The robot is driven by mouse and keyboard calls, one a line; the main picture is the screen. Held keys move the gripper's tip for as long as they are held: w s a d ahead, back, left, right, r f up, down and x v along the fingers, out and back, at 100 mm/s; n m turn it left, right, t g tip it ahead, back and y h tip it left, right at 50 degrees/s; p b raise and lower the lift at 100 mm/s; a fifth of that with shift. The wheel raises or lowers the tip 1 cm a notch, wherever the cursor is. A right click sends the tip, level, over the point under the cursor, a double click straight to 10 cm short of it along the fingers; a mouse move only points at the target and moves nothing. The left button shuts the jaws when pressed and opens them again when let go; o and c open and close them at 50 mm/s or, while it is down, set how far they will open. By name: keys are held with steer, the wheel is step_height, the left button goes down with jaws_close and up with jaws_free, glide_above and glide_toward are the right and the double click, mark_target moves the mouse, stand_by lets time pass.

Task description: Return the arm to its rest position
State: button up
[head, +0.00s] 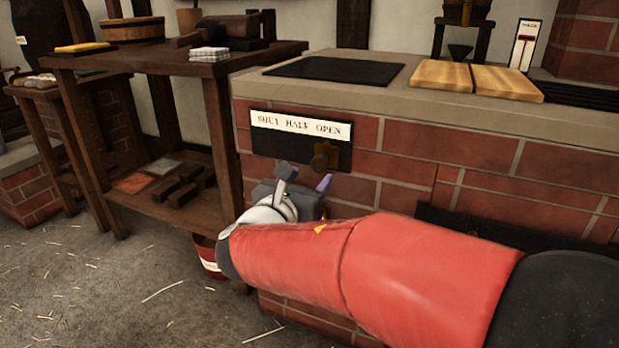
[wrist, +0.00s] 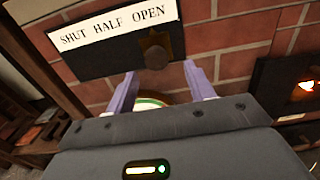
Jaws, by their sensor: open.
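My arm (head: 370,265) reaches from the lower right across the front of the brick hearth. My gripper (wrist: 162,80) is open, its two pale purple fingers apart with nothing held between them. It is in front of the black damper plate (wrist: 90,55), just below the round knob (wrist: 156,57). In the head view the knob (head: 320,163) sits toward the right part of the plate, under the word OPEN on the white label (head: 300,127) reading SHUT HALF OPEN.
A brick hearth (head: 480,150) with a stone top stands close in front. A wooden workbench (head: 130,60) is at the left. A red bucket (head: 208,255) stands on the floor, partly behind my arm. A small fire opening (wrist: 305,86) glows at the right. The left floor is clear.

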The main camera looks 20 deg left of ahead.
steer(key=s+d+m+g+h+p, duration=0.25)
steer(key=d+m, duration=0.35)
steer(key=d, duration=0.4)
steer(key=s+d+r+m+g+h+p, duration=0.15)
steer(key=d+m+g, duration=0.35)
steer(key=d, duration=0.5)
steer(key=s+d+f+m+g+h+p, duration=0.1)
steer(key=s+d+m+g+p, duration=0.15)
steer(key=d+m, duration=0.6)
steer(key=s+d+m+g+y+p, duration=0.1)
steer(key=s+d+m+y+p, duration=0.1)
steer(key=s+m, duration=0.5)
steer(key=s+d+m+g+y+p, duration=0.1)
steer(key=s+d+m+y+p, duration=0.1)
steer(key=s+d+m+y, duration=0.2)
steer(key=s+f+m, duration=0.1)
steer(key=s+m, duration=0.2)
steer(key=m, duration=0.1)
steer(key=shift+s+y+p, duration=0.15)
steer(key=shift+y+p, duration=0.15)
steer(key=shift+p, duration=0.05)
